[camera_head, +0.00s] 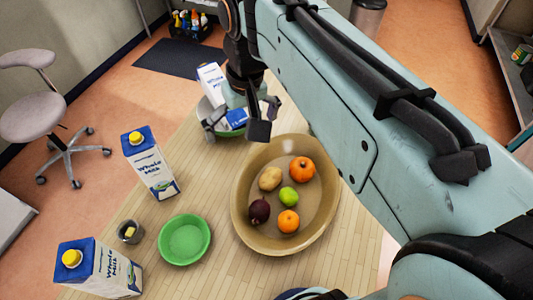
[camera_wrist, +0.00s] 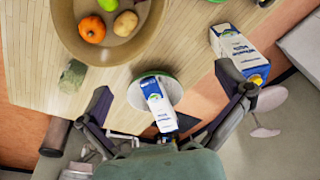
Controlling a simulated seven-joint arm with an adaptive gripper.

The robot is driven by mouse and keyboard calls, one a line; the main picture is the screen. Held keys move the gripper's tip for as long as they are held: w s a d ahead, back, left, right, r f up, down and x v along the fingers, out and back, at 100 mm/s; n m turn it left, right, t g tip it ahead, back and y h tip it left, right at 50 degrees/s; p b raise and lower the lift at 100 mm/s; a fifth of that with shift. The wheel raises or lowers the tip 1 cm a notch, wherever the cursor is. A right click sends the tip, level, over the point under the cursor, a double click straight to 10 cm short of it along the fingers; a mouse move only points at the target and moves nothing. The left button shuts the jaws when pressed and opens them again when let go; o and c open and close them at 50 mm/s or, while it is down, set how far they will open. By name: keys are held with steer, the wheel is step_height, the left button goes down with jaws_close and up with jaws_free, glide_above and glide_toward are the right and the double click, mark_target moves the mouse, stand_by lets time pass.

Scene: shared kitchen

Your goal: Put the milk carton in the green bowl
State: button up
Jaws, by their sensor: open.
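A white and blue milk carton (camera_head: 211,78) is at the far end of the table, partly hidden behind my gripper (camera_head: 238,122). The wrist view shows this carton (camera_wrist: 157,103) tilted over a green-rimmed bowl (camera_wrist: 136,97), its lower end within the rim; contact with the bowl's floor cannot be told. A bit of the green rim (camera_head: 226,134) shows under my gripper in the head view. My gripper (camera_wrist: 165,97) is open, its fingers spread on both sides of the carton and apart from it. A second green bowl (camera_head: 184,241) stands empty nearer the front.
A large tan bowl (camera_head: 243,205) of fruit and vegetables stands close to the right of the far bowl. Upright milk cartons stand at the left edge (camera_head: 150,165) and front left (camera_head: 97,270). A small grey cup (camera_head: 130,232) is beside the empty bowl. Table between them is clear.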

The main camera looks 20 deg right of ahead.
steer(key=s+a+f+g, duration=0.1)
steer(key=s+f, duration=0.3)
steer(key=s, duration=0.4)
steer(key=s+a+f+g, duration=0.1)
steer(key=s+f, duration=0.3)
steer(key=s, duration=0.4)
steer(key=shift+s+a+f, duration=0.15)
steer(key=shift+s, duration=0.25)
